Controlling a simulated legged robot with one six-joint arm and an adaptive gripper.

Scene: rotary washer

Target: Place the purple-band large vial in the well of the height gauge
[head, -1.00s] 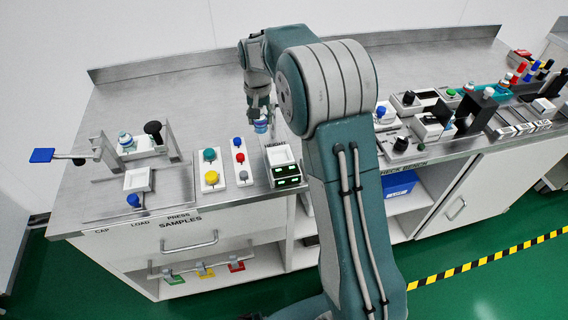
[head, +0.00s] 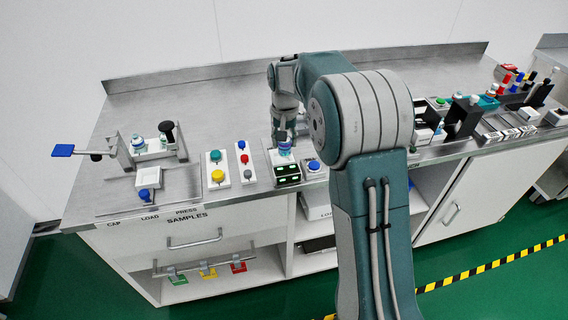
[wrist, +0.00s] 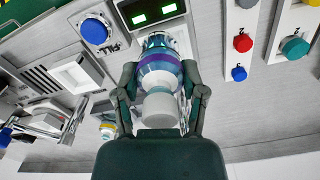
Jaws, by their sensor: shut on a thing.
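The purple-band large vial (wrist: 161,78) is a clear vial with a purple and teal band and a pale cap, held between the fingers of my gripper (wrist: 160,88). In the head view my gripper (head: 284,138) points down with the vial (head: 285,149) below it. The height gauge (head: 287,173) is a white block with green-lit displays on its front. It also shows in the wrist view (wrist: 178,36), behind the vial. The vial is over or at the gauge's top; the well is hidden, so I cannot tell whether the vial's base is inside it.
A lever press (head: 150,150) holding another vial stands further left. The bench behind is mostly clear.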

